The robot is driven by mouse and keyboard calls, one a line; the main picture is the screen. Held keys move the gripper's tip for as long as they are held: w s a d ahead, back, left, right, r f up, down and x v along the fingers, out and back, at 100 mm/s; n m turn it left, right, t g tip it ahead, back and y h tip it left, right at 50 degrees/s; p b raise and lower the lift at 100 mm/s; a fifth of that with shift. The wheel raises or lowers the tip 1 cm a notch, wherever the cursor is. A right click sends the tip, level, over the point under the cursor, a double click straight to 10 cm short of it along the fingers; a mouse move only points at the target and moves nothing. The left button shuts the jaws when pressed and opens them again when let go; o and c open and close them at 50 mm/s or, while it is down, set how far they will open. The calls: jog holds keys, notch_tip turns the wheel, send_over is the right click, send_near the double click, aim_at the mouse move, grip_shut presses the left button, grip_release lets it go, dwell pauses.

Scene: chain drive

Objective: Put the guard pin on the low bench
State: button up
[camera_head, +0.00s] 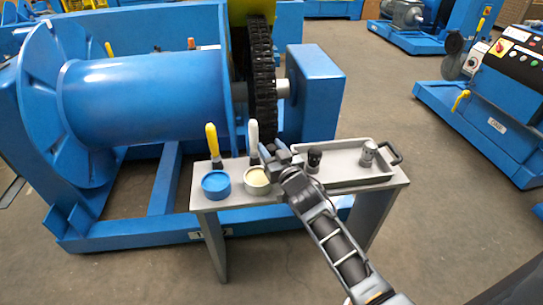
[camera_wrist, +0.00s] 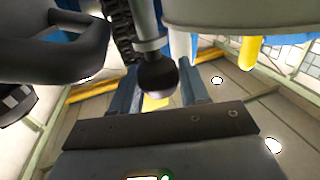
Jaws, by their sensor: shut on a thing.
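The low bench (camera_head: 232,198) is a grey table in front of the blue drum machine. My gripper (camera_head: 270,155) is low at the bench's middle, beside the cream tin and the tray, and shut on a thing. In the wrist view a grey rod with a collar and a dark rounded end, which looks like the guard pin (camera_wrist: 148,45), shows in the centre. In the head view my gripper hides it. I cannot tell whether it touches the bench.
A blue tin (camera_head: 216,186) with a yellow-handled brush and a cream tin (camera_head: 257,182) with a white-handled brush stand at the left. A grey tray (camera_head: 345,180) at the right holds a black-topped piece (camera_head: 314,158) and a grey piece (camera_head: 368,152). The black chain (camera_head: 263,85) rises behind.

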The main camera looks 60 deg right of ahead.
jog(key=shift+f, duration=0.35)
jog(key=shift+f, duration=0.1)
jog(key=o, duration=1.2)
